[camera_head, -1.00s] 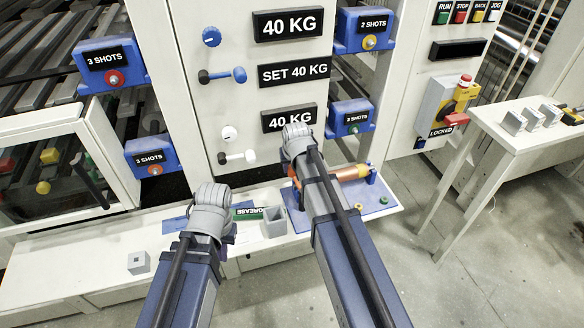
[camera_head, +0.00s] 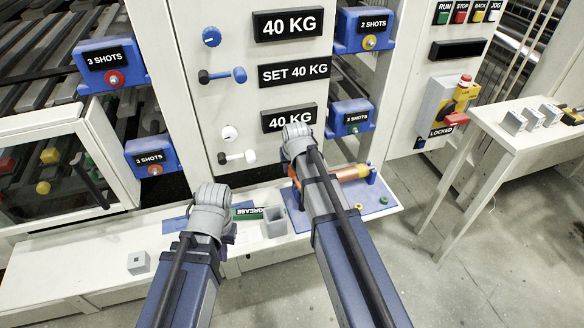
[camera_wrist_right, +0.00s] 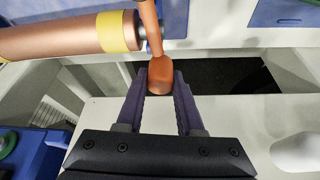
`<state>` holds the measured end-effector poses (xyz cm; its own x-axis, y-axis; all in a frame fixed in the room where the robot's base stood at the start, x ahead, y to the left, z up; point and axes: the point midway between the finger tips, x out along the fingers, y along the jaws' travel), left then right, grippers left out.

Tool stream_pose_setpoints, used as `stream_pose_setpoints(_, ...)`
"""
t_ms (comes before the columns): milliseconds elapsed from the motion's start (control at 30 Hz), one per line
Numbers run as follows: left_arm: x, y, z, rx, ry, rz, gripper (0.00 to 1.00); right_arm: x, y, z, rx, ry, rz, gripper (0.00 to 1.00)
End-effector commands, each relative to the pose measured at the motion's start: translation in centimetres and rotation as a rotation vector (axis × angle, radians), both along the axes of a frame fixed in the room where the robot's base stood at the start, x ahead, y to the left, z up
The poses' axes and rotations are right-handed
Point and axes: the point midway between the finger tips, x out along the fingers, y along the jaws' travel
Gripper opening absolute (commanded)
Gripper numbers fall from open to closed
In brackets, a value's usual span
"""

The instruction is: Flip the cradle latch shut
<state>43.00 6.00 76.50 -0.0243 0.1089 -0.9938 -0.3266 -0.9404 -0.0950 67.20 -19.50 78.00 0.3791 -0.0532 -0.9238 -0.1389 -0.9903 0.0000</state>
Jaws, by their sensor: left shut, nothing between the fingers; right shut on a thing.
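The cradle stands on a blue plate (camera_head: 379,206) and holds a copper cylinder (camera_head: 350,173), which shows with a yellow band in the right wrist view (camera_wrist_right: 70,37). An orange latch lever (camera_wrist_right: 150,18) with a broad rounded end reaches down beside the cylinder's end. My right gripper (camera_wrist_right: 160,84) is shut on the lever's broad end, one dark finger on each side. In the head view my right arm hides its fingertips and most of the latch. My left gripper (camera_head: 229,236) is shut and empty over the bench, largely hidden behind its wrist.
A grease label (camera_head: 248,214) and a grey open box (camera_head: 273,222) lie between my arms on the white bench (camera_head: 70,262). A small grey block (camera_head: 138,262) sits further left. The machine panel (camera_head: 190,110) with knobs rises behind.

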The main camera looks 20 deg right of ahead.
Motion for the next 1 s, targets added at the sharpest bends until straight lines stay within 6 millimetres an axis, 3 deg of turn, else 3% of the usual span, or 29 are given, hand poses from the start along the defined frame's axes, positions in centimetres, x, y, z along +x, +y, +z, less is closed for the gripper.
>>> stream_pose_setpoints(467,0.0,0.0,-0.01,0.0,0.0,0.0,0.0,0.05,-1.01,-0.01,0.0,0.0,-0.106,0.0)
stream_pose_setpoints(500,0.0,0.0,0.0,0.0,0.0,0.0,0.0,0.05,-1.02,-0.01,0.0,0.0,-0.106,0.37)
stream_pose_setpoints(767,0.0,0.0,0.0,0.0,0.0,0.0,0.0,0.05,-0.98,-0.01,0.0,0.0,-0.105,0.66)
stream_pose_setpoints(1000,0.0,0.0,0.02,0.0,0.0,0.0,0.0,0.06,-0.94,0.02,0.0,0.0,-0.104,0.66)
